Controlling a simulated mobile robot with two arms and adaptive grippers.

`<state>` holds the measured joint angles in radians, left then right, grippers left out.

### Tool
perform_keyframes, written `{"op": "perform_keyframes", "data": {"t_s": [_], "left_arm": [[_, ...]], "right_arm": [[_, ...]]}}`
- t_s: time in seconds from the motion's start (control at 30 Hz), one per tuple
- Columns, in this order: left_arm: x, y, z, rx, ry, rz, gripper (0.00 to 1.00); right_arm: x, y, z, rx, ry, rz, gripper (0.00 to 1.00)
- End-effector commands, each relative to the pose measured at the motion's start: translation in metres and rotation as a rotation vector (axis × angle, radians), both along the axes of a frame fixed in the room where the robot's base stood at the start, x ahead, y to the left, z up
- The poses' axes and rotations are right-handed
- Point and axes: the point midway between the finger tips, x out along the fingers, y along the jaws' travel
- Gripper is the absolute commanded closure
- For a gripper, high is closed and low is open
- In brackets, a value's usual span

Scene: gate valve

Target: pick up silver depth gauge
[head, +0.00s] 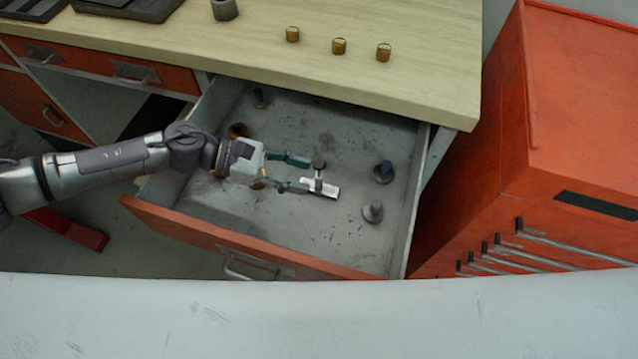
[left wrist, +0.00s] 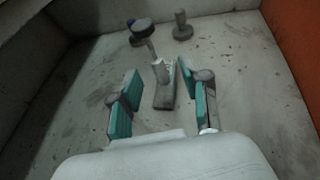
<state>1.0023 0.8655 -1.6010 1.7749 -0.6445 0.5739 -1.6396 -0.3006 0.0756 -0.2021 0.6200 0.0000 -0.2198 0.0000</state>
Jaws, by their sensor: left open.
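The silver depth gauge (head: 323,187) lies in the open drawer, near its middle. It has a flat silver body and a dark round knob or dial. My left gripper (head: 298,173) is inside the drawer, its fingers spread and pointing right toward the gauge. In the left wrist view the gauge (left wrist: 165,84) shows between and just beyond the teal finger pads of the open gripper (left wrist: 157,98). Whether a finger touches it cannot be told. My right gripper is not in view.
The grey drawer (head: 290,220) has raised side walls and a red front. The wooden bench top (head: 400,85) overhangs the drawer's back. A red cabinet (head: 560,120) stands at right.

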Motion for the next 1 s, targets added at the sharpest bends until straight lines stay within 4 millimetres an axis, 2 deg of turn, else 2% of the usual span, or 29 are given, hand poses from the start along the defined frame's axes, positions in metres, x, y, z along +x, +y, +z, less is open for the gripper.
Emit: {"op": "perform_keyframes", "data": {"t_s": [0.3,0.6,0.87,0.9,1.0], "left_arm": [[0.0,-0.037,-0.023,-0.001,0.002,-0.001,0.54],[0.0,-0.041,-0.026,0.0,0.0,0.0,0.54],[0.0,-0.041,-0.026,0.0,0.001,0.0,0.97],[0.0,-0.041,-0.026,0.0,0.001,0.0,1.0],[0.0,-0.041,-0.026,0.0,0.001,0.0,1.0]], "right_arm": [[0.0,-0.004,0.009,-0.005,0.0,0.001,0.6],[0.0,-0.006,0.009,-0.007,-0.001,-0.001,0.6],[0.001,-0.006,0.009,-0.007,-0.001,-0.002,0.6],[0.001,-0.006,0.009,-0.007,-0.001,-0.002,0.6],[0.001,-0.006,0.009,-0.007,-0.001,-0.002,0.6]]}}
